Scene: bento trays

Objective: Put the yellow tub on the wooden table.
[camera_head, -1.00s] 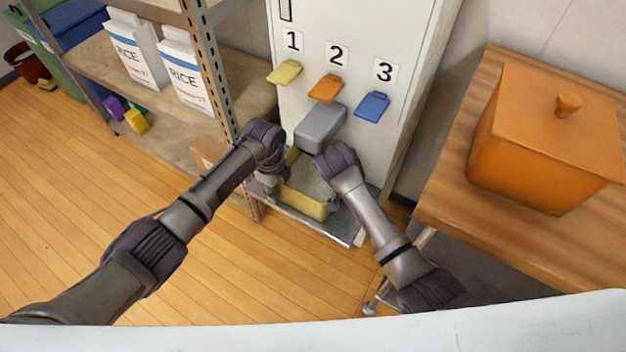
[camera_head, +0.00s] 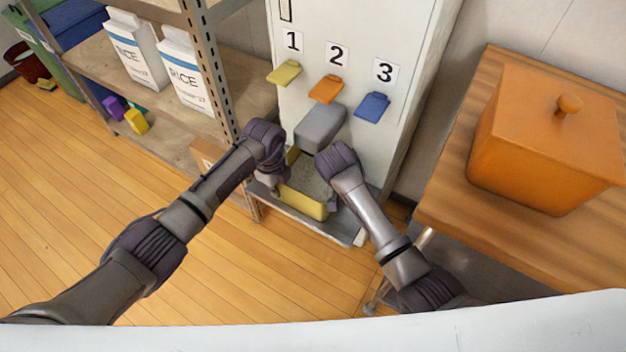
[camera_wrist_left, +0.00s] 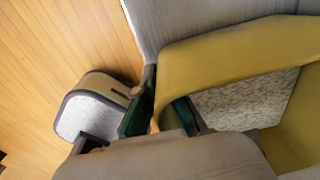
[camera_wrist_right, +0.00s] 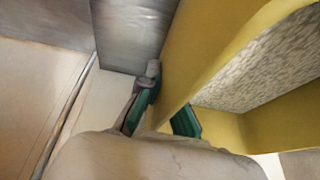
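The yellow tub (camera_head: 303,203) stands on the grey ledge (camera_head: 342,234) at the foot of the pale dispenser, below its grey spout. It holds a speckled, pale grainy fill. My left gripper (camera_head: 279,188) is at the tub's left side. In the left wrist view its green-padded fingers (camera_wrist_left: 163,115) lie on both sides of the tub wall, shut on it. My right gripper (camera_head: 333,198) is at the right side, mostly hidden by its own wrist. In the right wrist view its fingers (camera_wrist_right: 163,115) likewise pinch the opposite wall. The wooden table (camera_head: 450,190) is at the right.
An orange lidded box (camera_head: 535,150) takes up much of the table's visible top; bare wood shows in front and left of it. Yellow, orange and blue levers (camera_head: 326,89) jut from the dispenser (camera_head: 395,140) above the tub. A shelf rack (camera_head: 215,75) with rice cartons (camera_head: 187,75) stands close left.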

